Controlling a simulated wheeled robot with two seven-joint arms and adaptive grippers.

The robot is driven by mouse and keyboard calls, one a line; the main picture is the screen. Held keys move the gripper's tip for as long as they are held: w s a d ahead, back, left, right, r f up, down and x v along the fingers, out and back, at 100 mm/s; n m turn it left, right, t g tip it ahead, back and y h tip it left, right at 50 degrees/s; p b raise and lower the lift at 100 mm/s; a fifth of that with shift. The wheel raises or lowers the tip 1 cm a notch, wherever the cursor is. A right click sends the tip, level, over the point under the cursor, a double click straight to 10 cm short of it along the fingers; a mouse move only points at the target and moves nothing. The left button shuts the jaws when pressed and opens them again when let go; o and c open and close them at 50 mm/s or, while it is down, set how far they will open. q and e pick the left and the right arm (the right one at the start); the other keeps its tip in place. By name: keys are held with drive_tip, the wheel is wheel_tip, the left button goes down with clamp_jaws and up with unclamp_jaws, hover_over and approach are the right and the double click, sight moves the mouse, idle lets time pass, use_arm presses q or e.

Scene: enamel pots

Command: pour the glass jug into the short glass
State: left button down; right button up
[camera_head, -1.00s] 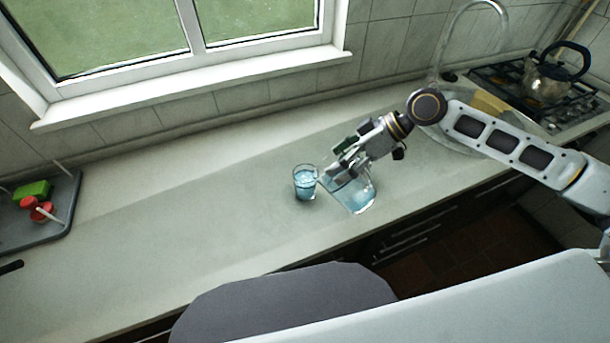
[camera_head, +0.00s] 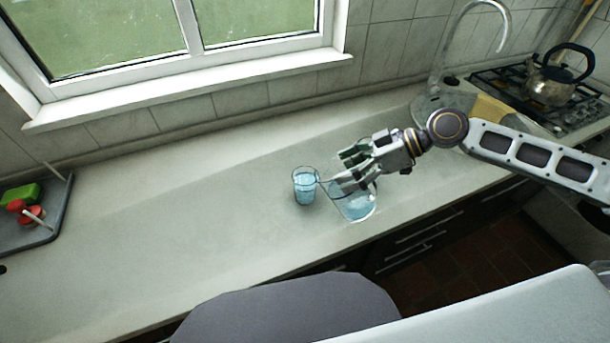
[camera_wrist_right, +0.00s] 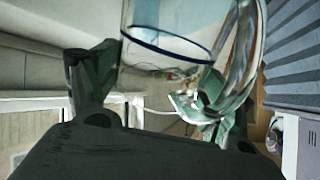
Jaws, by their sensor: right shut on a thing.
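The short glass (camera_head: 306,187) stands upright on the counter and holds blue liquid. The glass jug (camera_head: 356,205) is just to its right, tilted a little, with blue liquid in it and its lip close to the short glass's rim. My right gripper (camera_head: 350,172) is shut on the jug and covers its upper part. I cannot tell whether the jug's base touches the counter. My left gripper is not in view.
The sink tap (camera_head: 440,60) and a kettle (camera_head: 552,80) on the hob are at the back right. The counter left of the glass is clear.

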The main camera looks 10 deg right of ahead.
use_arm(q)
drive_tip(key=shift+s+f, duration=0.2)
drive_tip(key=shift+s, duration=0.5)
